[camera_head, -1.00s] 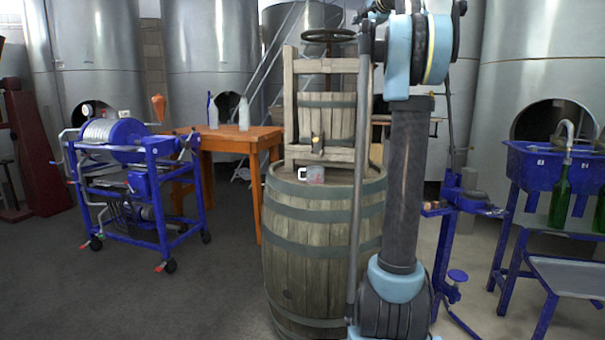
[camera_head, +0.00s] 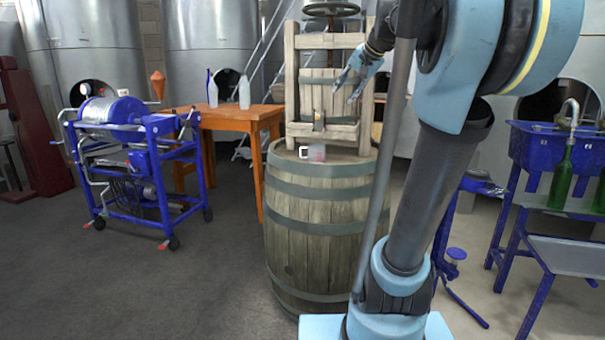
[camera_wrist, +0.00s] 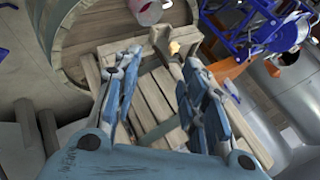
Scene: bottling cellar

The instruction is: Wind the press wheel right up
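The press wheel (camera_head: 331,8) is a dark round handwheel at the top of the wooden press (camera_head: 291,75), which stands on a large barrel (camera_head: 322,222). The wheel's upper edge lies close to the top of the head view. My gripper (camera_head: 347,88) is open and empty, in front of the press's slatted basket and below the wheel, apart from it. In the wrist view my gripper (camera_wrist: 160,95) shows both fingers spread, with the press's slats (camera_wrist: 158,108) behind them. The wheel does not show clearly in the wrist view.
A clear mug (camera_head: 316,153) with pinkish contents stands on the barrel top beneath the press spout (camera_head: 319,121). An orange table (camera_head: 230,114) with bottles is behind left. A blue wheeled machine (camera_head: 130,150) stands left, a blue bottling stand (camera_head: 540,150) right.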

